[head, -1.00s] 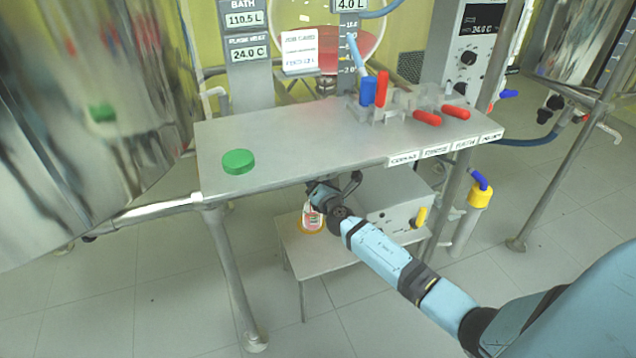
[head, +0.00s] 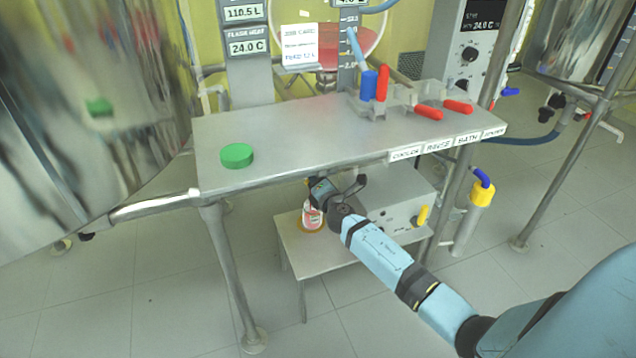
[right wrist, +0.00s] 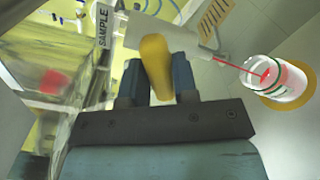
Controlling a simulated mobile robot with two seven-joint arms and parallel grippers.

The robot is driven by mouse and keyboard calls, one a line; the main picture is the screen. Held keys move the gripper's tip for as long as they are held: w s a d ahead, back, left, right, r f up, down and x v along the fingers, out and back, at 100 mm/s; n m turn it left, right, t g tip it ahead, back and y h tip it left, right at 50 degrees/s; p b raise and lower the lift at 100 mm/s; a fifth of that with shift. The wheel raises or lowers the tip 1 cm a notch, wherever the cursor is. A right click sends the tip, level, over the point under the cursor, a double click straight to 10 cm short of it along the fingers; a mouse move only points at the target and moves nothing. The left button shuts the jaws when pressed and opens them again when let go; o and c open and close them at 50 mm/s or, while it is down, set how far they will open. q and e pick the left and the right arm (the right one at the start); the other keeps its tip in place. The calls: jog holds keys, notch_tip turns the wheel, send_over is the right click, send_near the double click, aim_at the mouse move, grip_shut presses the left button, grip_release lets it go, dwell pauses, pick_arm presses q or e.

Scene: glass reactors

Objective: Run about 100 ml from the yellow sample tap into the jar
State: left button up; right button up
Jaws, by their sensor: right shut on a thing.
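In the right wrist view, my right gripper (right wrist: 157,80) is shut on the yellow handle (right wrist: 155,58) of the sample tap, by a white label reading SAMPLE (right wrist: 104,25). A thin red stream (right wrist: 230,62) runs from the tap's side to the clear jar (right wrist: 284,82). The jar has red liquid inside and sits on a yellow round base. In the head view, my right gripper (head: 322,188) is under the shelf beside the jar (head: 312,217), and the tap is hidden. The liquid level cannot be read. My left gripper is out of view.
The jar's low table (head: 318,262) stands under the metal shelf (head: 300,135). A green lid (head: 237,155) lies on the shelf's left. Red and blue valve handles (head: 381,83) are at its right. A grey box (head: 395,205) with a yellow lever stands behind my arm.

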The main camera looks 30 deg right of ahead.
jog(key=m+b, duration=0.1)
jog(key=m, duration=0.2)
jog(key=shift+f, duration=0.15)
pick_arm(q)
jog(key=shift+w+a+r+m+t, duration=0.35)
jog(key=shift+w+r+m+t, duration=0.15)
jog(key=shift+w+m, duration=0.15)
pick_arm(e)
jog(key=shift+m, duration=1.5)
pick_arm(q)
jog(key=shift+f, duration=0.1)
pick_arm(e)
jog(key=o, duration=0.9)
jog(key=shift+c, duration=0.2)
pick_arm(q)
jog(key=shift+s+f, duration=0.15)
pick_arm(e)
jog(key=shift+s, duration=0.1)
